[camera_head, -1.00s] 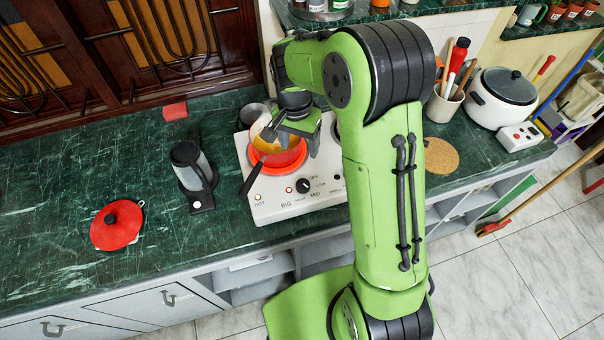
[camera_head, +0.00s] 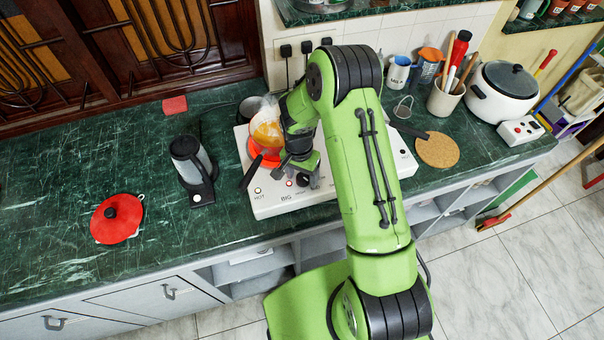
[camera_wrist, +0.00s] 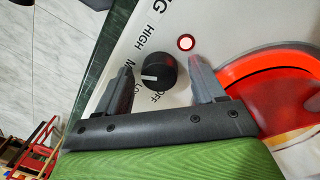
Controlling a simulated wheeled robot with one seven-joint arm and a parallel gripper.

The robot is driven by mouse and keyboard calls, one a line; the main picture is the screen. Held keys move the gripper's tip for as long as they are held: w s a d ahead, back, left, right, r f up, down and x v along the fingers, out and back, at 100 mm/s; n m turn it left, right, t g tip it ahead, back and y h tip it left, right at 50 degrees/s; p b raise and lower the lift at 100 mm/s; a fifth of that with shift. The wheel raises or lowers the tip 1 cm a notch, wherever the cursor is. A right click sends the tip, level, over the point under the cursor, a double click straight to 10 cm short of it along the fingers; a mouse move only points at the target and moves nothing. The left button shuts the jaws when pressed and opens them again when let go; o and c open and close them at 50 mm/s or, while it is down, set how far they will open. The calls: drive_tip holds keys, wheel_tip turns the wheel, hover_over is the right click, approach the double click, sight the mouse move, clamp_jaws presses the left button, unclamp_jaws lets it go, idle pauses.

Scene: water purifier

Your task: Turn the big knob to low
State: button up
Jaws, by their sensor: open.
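The big knob (camera_wrist: 158,71) is black with a white pointer mark, on the white stove panel in the wrist view. The mark points left, toward the partly hidden labels; OFF shows below the knob and HIGH above left. I cannot tell exactly which label it meets. My gripper (camera_wrist: 162,64) is open, one finger on each side of the knob, with gaps visible. In the head view, the knob (camera_head: 303,180) shows at the front of the stove (camera_head: 268,206), just below my gripper (camera_head: 302,171).
A dark handle (camera_head: 250,174) sticks out toward the front left. A kettle-like appliance (camera_head: 190,160) and a red lid (camera_head: 117,218) stand left on the green counter.

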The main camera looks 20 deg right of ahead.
drive_tip(key=c, duration=1.1)
drive_tip(key=shift+o, duration=0.2)
drive_tip(key=shift+n+b, duration=0.35)
drive_tip(key=shift+n, duration=0.05)
drive_tip(key=n+b, duration=0.2)
drive_tip(key=n, duration=0.1)
drive_tip(key=shift+n, duration=0.4)
drive_tip(key=n+b, duration=0.2)
drive_tip(key=n, duration=0.3)
drive_tip(key=shift+s+t, duration=0.1)
drive_tip(key=shift+t, duration=0.2)
drive_tip(key=shift+b, duration=0.3)
drive_tip(key=o, duration=1.1)
drive_tip(key=shift+c, duration=0.2)
